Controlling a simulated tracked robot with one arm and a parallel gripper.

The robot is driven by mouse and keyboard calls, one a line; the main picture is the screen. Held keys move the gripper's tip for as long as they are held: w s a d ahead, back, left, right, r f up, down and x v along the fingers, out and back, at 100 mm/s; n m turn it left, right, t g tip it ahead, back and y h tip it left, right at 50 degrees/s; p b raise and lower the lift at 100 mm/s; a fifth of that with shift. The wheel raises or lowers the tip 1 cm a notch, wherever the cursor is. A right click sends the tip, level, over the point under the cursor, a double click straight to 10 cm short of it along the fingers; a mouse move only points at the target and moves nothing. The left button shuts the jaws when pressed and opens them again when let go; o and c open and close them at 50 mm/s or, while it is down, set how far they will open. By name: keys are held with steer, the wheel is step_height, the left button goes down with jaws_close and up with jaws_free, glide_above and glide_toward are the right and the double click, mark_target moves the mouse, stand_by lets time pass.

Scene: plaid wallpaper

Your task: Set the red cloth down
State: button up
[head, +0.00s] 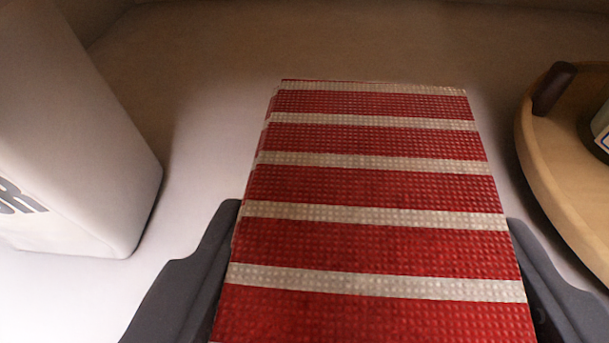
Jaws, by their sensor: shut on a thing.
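The red cloth (375,245) has white stripes and a dimpled weave, and looks like a flat folded block. It fills the lower middle of the head view. My gripper (375,225) has one dark finger along the cloth's left side and one along its right side, and is shut on it. The cloth hides much of the surface below it, and I cannot tell whether it touches that surface. Its near end runs out of the bottom of the view.
A white box-like container (75,140) with dark lettering stands at the left. A round wooden tray (545,160) with a dark handle (553,88) is at the right, holding a partly seen item (602,130). The pale surface (215,130) beyond the cloth is clear.

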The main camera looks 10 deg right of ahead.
mark_target(337, 280)
steer(key=shift+w, duration=0.9)
step_height(337, 280, down, 4)
steer(key=shift+r+p, duration=0.15)
steer(key=shift+p, duration=0.25)
steer(key=shift+a, duration=0.1)
steer(key=shift+f+b, duration=0.3)
steer(key=shift+b, duration=0.15)
